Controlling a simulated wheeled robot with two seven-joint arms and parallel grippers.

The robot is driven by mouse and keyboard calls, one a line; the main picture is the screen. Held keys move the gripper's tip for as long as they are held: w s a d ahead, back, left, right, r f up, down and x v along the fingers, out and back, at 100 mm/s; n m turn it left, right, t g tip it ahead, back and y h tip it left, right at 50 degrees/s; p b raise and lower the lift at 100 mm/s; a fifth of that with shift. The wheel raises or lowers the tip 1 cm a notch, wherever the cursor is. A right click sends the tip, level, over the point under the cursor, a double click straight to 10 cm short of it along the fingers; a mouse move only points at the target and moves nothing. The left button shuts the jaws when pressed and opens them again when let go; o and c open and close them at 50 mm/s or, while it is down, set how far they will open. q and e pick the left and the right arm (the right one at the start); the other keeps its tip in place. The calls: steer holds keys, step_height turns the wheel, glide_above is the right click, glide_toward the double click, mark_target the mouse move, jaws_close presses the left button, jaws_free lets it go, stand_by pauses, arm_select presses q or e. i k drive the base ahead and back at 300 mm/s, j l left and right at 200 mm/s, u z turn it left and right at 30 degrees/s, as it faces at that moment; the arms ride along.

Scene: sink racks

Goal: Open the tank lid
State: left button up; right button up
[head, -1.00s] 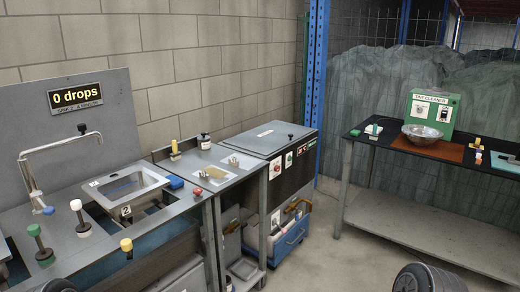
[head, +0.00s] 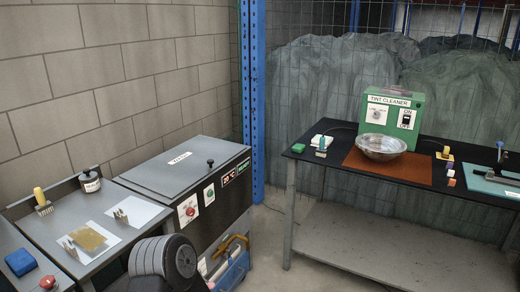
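The tank (head: 222,196) is a dark metal box with a grey lid (head: 170,170) on top, left of centre in the head view. The lid lies flat and shut. It has a white label near its middle and a small black knob (head: 210,163) near its front right corner. The front panel has a red knob, a second small control and lit signs. A dark rounded part of my own arm stands in front of the tank's lower left. Neither of my grippers shows.
A bench left of the tank holds a brush (head: 42,203), a jar (head: 90,181), a blue block (head: 20,262) and small clips on white sheets. A dark table (head: 330,155) at right bears a green tint cleaner (head: 390,101) and a metal bowl (head: 380,147). Floor shows between them.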

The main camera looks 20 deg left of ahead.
mark_target(170, 174)
steer(key=i+l+u, duration=0.1)
steer(key=i+u, duration=0.15)
steer(key=i, duration=0.25)
steer(key=i+l+u, duration=0.2)
steer(key=i, duration=0.35)
steer(key=i+l+u, duration=0.25)
steer(key=i, duration=0.25)
steer(key=i+l+u, duration=0.25)
steer(key=u, duration=0.2)
steer(key=i+l+u, duration=0.6)
steer(key=l+u, duration=0.35)
steer(key=i+l+u, duration=0.15)
steer(key=l+u, duration=0.3)
